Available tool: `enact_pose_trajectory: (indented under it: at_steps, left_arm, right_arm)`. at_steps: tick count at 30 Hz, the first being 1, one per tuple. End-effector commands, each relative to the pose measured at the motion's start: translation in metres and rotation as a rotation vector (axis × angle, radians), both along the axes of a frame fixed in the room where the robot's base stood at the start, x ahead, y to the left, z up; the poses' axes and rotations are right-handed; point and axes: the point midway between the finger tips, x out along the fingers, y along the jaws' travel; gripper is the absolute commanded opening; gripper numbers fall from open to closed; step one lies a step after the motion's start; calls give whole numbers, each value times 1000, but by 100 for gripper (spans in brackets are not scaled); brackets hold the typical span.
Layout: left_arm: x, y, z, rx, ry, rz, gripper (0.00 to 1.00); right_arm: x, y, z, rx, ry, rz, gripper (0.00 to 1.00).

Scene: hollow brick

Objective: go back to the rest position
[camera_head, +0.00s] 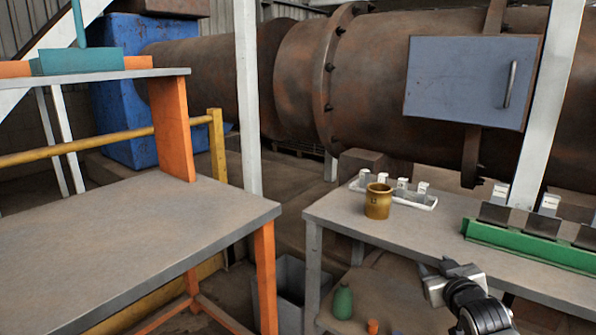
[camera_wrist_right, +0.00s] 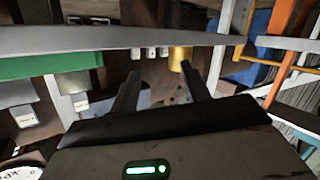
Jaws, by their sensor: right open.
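My right gripper (camera_head: 434,278) is in the lower right of the head view, in front of the near edge of the right table (camera_head: 335,212). It is open. In the right wrist view its two fingers (camera_wrist_right: 160,82) are spread apart with nothing between them. My left gripper is not in either view.
A brown-yellow mug (camera_head: 378,201) stands on the right table beside a white tray (camera_head: 425,203) with small white pieces. A green rack (camera_head: 530,245) is at the right. The left table (camera_head: 120,240) is bare in front. A green bottle (camera_head: 342,301) stands low below the right table.

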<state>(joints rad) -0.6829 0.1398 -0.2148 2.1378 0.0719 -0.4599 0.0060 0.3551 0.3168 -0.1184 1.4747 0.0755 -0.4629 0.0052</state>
Motion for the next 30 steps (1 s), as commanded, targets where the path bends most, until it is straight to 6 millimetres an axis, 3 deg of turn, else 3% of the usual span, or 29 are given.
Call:
enact_pose_trajectory:
  at_steps: [1, 5, 10, 15, 18, 23, 30]
  left_arm:
    - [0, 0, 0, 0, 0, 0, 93]
    - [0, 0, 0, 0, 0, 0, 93]
    - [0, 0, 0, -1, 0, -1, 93]
    - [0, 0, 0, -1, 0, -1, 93]
    - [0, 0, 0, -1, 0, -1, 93]
    - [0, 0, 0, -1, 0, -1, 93]
    - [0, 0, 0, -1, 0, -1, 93]
  right_arm:
    - [-16, 12, -20, 8, 27, 19, 47]
    - [-63, 45, -66, 38, 95, 71, 47]
    - [-158, 98, -124, 117, 211, 144, 47]
    - [-259, 140, -150, 221, 322, 184, 47]
    - [-300, 154, -151, 268, 367, 189, 47]
    - [-330, 164, -148, 307, 400, 189, 47]
    - [-334, 165, -147, 313, 405, 189, 47]
